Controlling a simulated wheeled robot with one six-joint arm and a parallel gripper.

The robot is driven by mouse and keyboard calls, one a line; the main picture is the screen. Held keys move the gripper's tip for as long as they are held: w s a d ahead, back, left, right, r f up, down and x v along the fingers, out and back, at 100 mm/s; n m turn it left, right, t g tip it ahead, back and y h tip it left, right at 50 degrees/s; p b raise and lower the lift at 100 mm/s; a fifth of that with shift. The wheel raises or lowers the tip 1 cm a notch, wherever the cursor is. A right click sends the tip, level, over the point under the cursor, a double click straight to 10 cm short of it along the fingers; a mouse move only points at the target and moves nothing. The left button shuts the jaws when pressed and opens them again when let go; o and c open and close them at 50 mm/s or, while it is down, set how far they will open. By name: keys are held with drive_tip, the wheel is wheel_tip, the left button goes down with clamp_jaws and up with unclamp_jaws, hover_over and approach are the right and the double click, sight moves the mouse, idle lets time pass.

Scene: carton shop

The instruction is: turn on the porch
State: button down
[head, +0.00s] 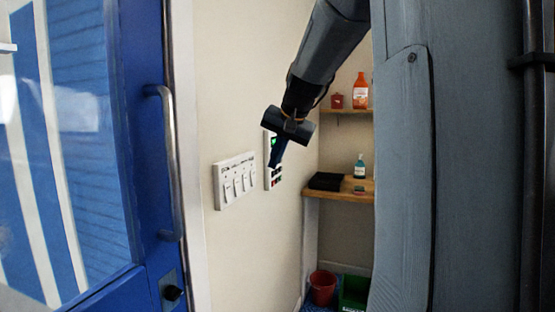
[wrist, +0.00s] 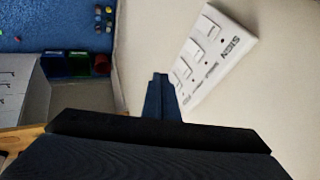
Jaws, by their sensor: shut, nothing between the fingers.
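A white switch panel (head: 235,180) with several rocker switches in a row is on the cream wall, right of the blue door. Small labels run along its top, too small to read in the head view. In the wrist view the panel (wrist: 232,60) appears upside down; "SIGN" is legible at its right end, the other labels are not clear. My gripper (head: 275,164) is shut and empty, to the right of the switch panel and in front of a second panel that it partly covers. In the wrist view its fingertips (wrist: 160,76) are beside the switch panel, apparently not touching it.
The second wall panel (head: 268,180) has a green display and red buttons. The blue door (head: 150,130) with a metal handle is at left; a grey post (head: 405,170) is at right. Shelves (head: 350,195) hold bottles; red (head: 322,288) and green bins stand below.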

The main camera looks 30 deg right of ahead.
drive_tip(key=s+a+f+n+g, duration=0.1)
drive_tip(key=s+a+f, duration=0.2)
drive_tip(key=a+f, duration=0.3)
drive_tip(key=s+a+f+n+g, duration=0.1)
drive_tip(key=s+a+f+n, duration=0.15)
drive_tip(key=f, duration=0.55)
drive_tip(key=s+a+f+n+g, duration=0.2)
drive_tip(key=s+a+f, duration=0.4)
drive_tip(key=s+f, duration=0.2)
drive_tip(key=s+a+f+n+g, duration=0.2)
drive_tip(key=s+a+f, duration=0.4)
drive_tip(key=s+f, duration=0.3)
drive_tip(key=shift+s+a+f+n, duration=0.15)
drive_tip(key=shift+s+f+n, duration=0.05)
drive_tip(key=shift+s+n, duration=0.65)
